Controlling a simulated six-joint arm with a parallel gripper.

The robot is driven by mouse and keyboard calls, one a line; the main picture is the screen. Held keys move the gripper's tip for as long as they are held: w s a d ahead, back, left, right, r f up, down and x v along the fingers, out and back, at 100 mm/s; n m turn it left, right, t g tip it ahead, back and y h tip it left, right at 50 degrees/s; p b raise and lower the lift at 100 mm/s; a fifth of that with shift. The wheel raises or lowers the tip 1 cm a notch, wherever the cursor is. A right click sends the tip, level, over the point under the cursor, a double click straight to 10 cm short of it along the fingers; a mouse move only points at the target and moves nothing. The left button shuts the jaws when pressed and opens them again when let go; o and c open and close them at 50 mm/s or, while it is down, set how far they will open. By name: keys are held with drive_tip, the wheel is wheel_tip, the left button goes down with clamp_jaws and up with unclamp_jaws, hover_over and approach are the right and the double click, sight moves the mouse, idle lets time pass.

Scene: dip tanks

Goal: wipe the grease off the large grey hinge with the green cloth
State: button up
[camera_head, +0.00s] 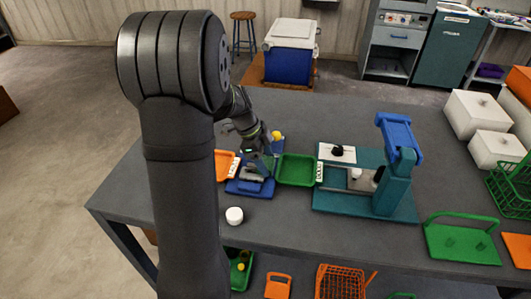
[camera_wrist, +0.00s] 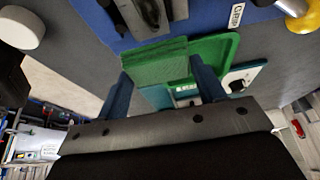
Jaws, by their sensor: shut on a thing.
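The green cloth (camera_wrist: 160,62) is a flat, ridged piece between the two blue fingers of my gripper (camera_wrist: 165,88) in the wrist view. My gripper (camera_head: 262,158) shows small in the head view, low over a blue fixture (camera_head: 244,188). The grey hinge (camera_head: 252,173) lies on this fixture, partly hidden by my gripper. In the wrist view, a grey ridged part of the hinge (camera_wrist: 150,12) shows at the top edge, just beyond the cloth. I cannot tell whether cloth and hinge touch. Grease cannot be made out.
A green tray (camera_head: 297,183) stands right of the fixture, and an orange tray (camera_head: 224,160) left. A yellow knob (camera_head: 276,135) is behind. A white round pot (camera_head: 234,215) stands in front. A teal stand with a blue head (camera_head: 397,140) rises at right.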

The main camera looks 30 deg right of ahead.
sight(244, 171)
wheel_tip(244, 171, down, 3)
drive_tip(key=shift+f, duration=0.1)
drive_tip(key=shift+w+a, duration=0.25)
drive_tip(key=shift+w, duration=0.05)
drive_tip(key=shift+c, duration=0.5)
drive_tip(key=shift+w+a, duration=0.25)
drive_tip(key=shift+a, duration=0.1)
drive_tip(key=shift+w+a, duration=2.4)
drive_tip(key=shift+s+d, duration=3.05)
drive_tip(key=shift+s, duration=0.05)
drive_tip(key=shift+w+a+r, duration=0.1)
drive_tip(key=shift+r, duration=4)
